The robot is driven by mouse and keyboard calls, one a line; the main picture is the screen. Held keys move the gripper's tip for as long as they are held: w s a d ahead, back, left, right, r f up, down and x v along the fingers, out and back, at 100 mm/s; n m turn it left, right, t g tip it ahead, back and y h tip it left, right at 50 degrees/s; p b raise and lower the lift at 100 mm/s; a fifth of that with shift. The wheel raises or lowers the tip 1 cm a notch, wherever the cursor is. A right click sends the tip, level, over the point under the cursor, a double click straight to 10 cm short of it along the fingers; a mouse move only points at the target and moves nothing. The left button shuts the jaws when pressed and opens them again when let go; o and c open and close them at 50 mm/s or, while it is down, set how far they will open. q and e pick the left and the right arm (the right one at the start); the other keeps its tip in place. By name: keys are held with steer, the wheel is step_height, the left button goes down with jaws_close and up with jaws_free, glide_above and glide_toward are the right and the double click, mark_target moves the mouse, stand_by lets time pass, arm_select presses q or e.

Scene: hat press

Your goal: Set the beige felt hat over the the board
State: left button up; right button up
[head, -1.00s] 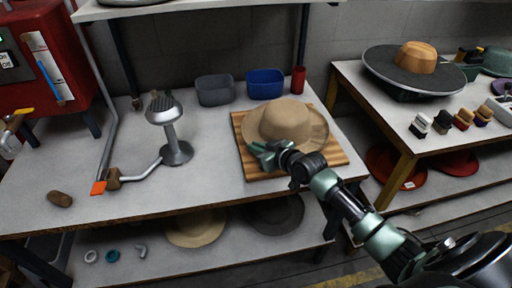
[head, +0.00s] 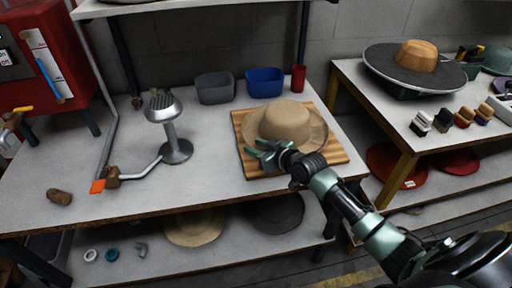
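The beige felt hat (head: 286,122) sits on the wooden board (head: 318,158) on the workbench in the head view, crown up, its brim within most of the board's area. My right gripper (head: 262,152) is at the hat's front-left brim, reaching in from the lower right. Its green fingers look spread, and they overlap the brim in the picture. I cannot tell whether they touch it. The brim behind the gripper is hidden. My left gripper is out of the picture.
A metal steamer stand (head: 174,140) with a pipe stands left of the board. A grey bin (head: 215,88), a blue bin (head: 265,83) and a red cup (head: 298,77) line the back. A side table (head: 400,105) holds a dark-brimmed hat and brushes. The bench's left front is mostly clear.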

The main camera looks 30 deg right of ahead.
steer(key=shift+v, duration=3.9)
